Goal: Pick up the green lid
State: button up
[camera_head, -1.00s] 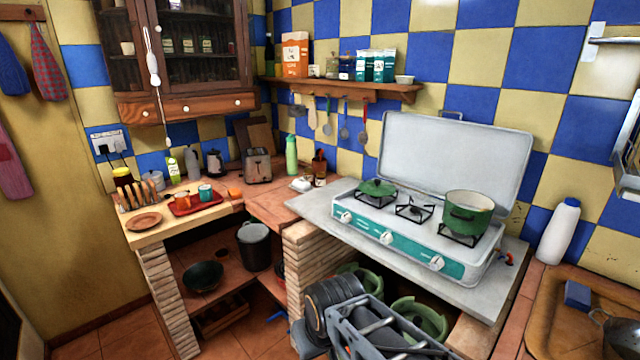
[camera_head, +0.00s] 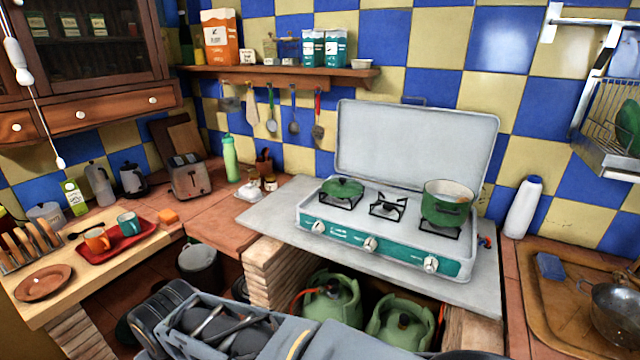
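The green lid (camera_head: 343,187) has a small knob on top and rests on the left burner of the white and teal camping stove (camera_head: 335,238). The stove's grey cover stands open behind it. A green pot (camera_head: 446,204) without a lid sits on the right burner. The middle burner (camera_head: 388,205) is empty. My grey arm shows along the bottom of the picture, below the counter edge and apart from the lid. My gripper's fingers cannot be made out.
The stove stands on a grey slab (camera_head: 272,216). Two green gas bottles (camera_head: 331,296) are underneath. A toaster (camera_head: 188,178), green bottle (camera_head: 230,158) and red tray (camera_head: 133,238) are on the left. A white bottle (camera_head: 523,207) and wooden sink board (camera_head: 532,275) are on the right. A wooden shelf (camera_head: 270,78) hangs above.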

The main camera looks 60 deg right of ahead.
aim_at(342, 187)
jog(key=z, duration=0.4)
jog(key=i, duration=0.95)
jog(key=z, duration=0.95)
jog(key=i, duration=0.35)
jog(key=z, duration=0.3)
